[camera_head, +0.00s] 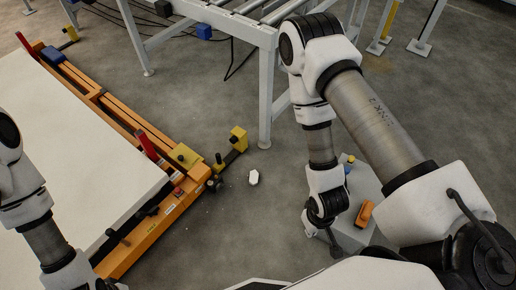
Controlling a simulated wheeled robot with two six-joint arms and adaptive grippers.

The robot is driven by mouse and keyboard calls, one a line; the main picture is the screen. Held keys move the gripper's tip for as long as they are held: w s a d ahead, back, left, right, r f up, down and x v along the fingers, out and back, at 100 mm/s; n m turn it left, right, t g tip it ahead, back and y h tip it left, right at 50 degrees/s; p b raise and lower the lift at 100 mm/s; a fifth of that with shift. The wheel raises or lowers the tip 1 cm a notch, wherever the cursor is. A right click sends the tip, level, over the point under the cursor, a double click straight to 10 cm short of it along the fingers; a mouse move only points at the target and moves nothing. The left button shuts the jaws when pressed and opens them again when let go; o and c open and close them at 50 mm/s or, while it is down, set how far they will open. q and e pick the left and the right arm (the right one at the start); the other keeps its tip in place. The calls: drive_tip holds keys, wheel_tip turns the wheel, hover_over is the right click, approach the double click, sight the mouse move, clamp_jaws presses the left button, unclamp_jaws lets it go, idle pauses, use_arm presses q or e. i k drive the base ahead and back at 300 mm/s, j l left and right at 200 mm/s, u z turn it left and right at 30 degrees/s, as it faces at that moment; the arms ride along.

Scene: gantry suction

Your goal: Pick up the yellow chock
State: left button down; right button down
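Several yellow pieces show, and I cannot tell for certain which one is the chock. A yellow block (238,138) stands at the end of the orange frame's dark bracket. Another yellow block (183,155) sits on the frame's near corner. A small yellow piece (351,158) shows at the far edge of a grey box, partly hidden by my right arm. My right gripper (325,238) points down beside the near left side of that box, apart from the yellow blocks; its fingers are too small and dark to judge. My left arm enters at the lower left, with its gripper fingers outside the picture.
The orange frame (150,236) carries a large white slab (65,150) on the left. An orange object (364,214) lies on the grey box (348,232). A small white piece (253,177) lies on the floor.

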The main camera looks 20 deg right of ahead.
sight(219, 166)
drive_tip(key=z, duration=0.25)
drive_tip(key=i+j+z, duration=0.9)
drive_tip(key=j, duration=0.4)
drive_tip(key=z, duration=0.7)
